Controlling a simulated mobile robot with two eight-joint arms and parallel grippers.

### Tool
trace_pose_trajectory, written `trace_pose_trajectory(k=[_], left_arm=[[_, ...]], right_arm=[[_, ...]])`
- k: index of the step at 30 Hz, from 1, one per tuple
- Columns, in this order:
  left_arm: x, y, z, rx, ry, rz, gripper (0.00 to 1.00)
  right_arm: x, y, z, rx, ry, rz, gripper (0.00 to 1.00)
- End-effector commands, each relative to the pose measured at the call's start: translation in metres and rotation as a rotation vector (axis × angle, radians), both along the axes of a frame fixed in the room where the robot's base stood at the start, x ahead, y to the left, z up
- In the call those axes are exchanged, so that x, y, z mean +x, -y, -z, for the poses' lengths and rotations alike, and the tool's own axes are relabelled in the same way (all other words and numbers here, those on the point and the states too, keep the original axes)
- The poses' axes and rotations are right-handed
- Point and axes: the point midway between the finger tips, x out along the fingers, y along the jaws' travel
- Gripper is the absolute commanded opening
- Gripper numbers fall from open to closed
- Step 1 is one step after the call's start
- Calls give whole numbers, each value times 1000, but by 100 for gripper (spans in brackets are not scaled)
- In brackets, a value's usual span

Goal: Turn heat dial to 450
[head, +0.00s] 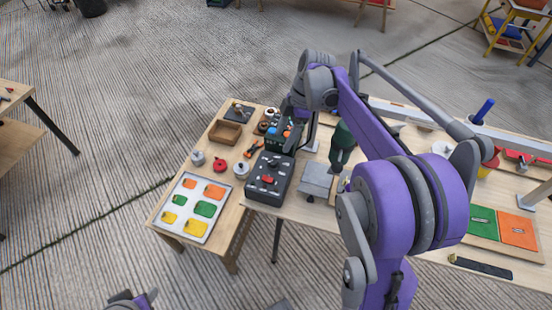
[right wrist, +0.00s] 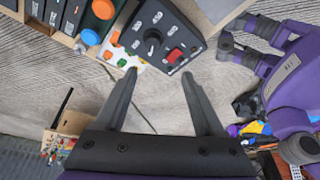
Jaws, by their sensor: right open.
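A dark grey control box (head: 268,179) with a red switch and several small knobs sits at the front edge of the workbench in the head view. In the head view my right arm hides much of the bench. My left gripper is not clearly seen.
A white tray (head: 189,228) with coloured pieces lies left of the box. A wooden tray (head: 225,133), a red pot (head: 220,165) and orange-handled tools stand behind. A grey block (head: 317,180) is right of the box. Floor in front is clear.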

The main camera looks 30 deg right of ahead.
Motion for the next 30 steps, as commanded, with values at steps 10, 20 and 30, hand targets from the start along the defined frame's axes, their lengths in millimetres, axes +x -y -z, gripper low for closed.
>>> trace_pose_trajectory(k=[10,20,30], left_arm=[[-1,0,5,0,-2,0,50],[-2,0,9,0,-4,0,50],[-2,0,11,0,-5,0,50]], right_arm=[[15,21,20,53,40,-166,70],[17,-3,76,51,39,-165,70],[18,-16,108,51,39,-163,70]])
